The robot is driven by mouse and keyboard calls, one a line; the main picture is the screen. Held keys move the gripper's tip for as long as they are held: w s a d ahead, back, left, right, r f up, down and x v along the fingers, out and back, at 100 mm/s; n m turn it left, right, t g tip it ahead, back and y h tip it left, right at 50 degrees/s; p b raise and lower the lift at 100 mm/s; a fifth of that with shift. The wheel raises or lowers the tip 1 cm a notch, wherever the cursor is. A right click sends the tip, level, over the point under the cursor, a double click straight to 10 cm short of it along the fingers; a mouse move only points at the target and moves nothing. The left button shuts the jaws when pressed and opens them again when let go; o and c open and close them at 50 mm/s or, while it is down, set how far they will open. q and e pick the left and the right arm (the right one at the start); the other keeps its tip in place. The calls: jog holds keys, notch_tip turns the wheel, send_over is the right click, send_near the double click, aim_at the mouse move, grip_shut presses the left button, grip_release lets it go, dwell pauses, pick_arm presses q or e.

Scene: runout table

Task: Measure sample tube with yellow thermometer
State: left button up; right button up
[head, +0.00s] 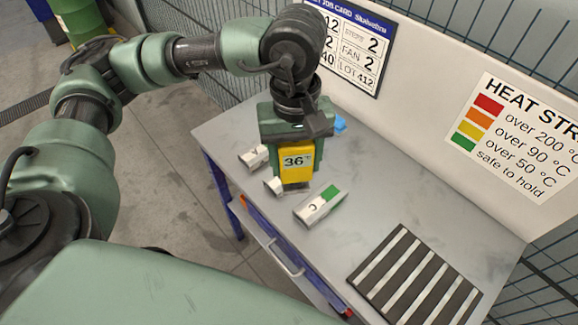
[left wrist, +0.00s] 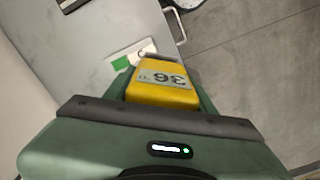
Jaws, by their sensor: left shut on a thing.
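My left gripper (head: 296,160) is shut on the yellow thermometer (head: 297,158) and holds it over the left part of the grey table. The thermometer's display reads 36 °C; in the left wrist view (left wrist: 162,85) it sits between the fingers. A pale block-like piece with a green patch and a letter C (head: 317,206) lies on the table just right of the thermometer. Another pale piece (head: 254,157) lies to the left, and a third (head: 272,185) is partly hidden behind the thermometer. I cannot tell which is the sample tube. My right gripper is out of view.
A black mat with pale stripes (head: 384,264) lies at the table's right front. A small blue thing (head: 340,124) shows behind the gripper. A wall panel with a heat strip chart (head: 520,140) and a job card (head: 350,45) bounds the back. The table's right middle is clear.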

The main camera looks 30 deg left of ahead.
aim_at(312, 147)
pick_arm(q)
jog(key=d+r+n, duration=0.1)
jog(key=r+n, duration=0.2)
jog(key=n, duration=0.2)
jog(key=d+r+n, duration=0.1)
jog(key=r+n, duration=0.3)
jog(key=n, duration=0.1)
jog(key=d+r+n, duration=0.1)
jog(key=r+n, duration=0.3)
jog(key=n, duration=0.1)
jog(key=shift+n, duration=0.3)
jog(key=s+d+r+n, duration=0.1)
jog(key=s+r+n, duration=0.1)
jog(key=r+n, duration=0.4)
jog(key=s+d+r+n, duration=0.2)
jog(key=r+n, duration=0.4)
jog(key=n, duration=0.7)
jog(key=shift+s+r+b, duration=0.2)
jog(key=shift+s+b, duration=0.25)
jog(key=shift+s, duration=0.4)
